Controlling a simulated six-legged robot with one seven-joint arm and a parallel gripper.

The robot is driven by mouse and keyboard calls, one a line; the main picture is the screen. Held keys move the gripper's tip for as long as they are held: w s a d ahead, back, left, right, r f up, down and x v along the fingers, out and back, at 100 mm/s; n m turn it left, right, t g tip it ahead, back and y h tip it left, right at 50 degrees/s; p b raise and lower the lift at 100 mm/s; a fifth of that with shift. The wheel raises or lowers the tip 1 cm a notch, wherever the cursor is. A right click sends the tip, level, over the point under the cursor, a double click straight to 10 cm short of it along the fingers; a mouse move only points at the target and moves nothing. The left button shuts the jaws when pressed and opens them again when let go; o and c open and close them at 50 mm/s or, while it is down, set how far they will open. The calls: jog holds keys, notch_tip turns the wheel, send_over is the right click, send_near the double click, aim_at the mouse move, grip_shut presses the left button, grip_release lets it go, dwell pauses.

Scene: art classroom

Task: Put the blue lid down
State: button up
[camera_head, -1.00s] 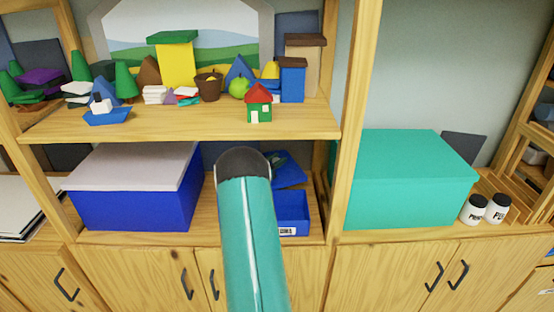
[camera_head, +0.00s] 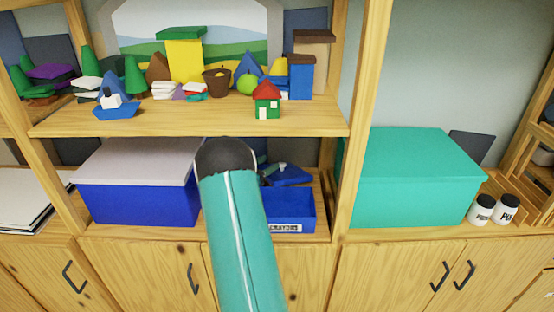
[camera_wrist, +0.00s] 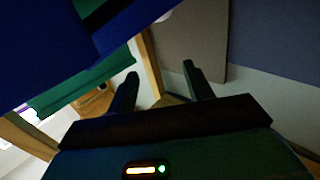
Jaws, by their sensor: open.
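A blue lid (camera_head: 290,176) shows behind an open blue box labelled CRAYONS (camera_head: 291,208) on the lower shelf. The lid is partly hidden by my arm and the box, and I cannot tell whether it lies fully flat.
A blue box with a pale top (camera_head: 138,200) stands left of my arm. A large teal box (camera_head: 415,185) is beyond the upright at right, with two white jars (camera_head: 482,210) beside it. The upper shelf (camera_head: 190,124) holds several small models above my arm.

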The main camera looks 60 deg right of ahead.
jog(key=v, duration=0.3)
jog(key=shift+a, duration=0.1)
dwell(0.6)
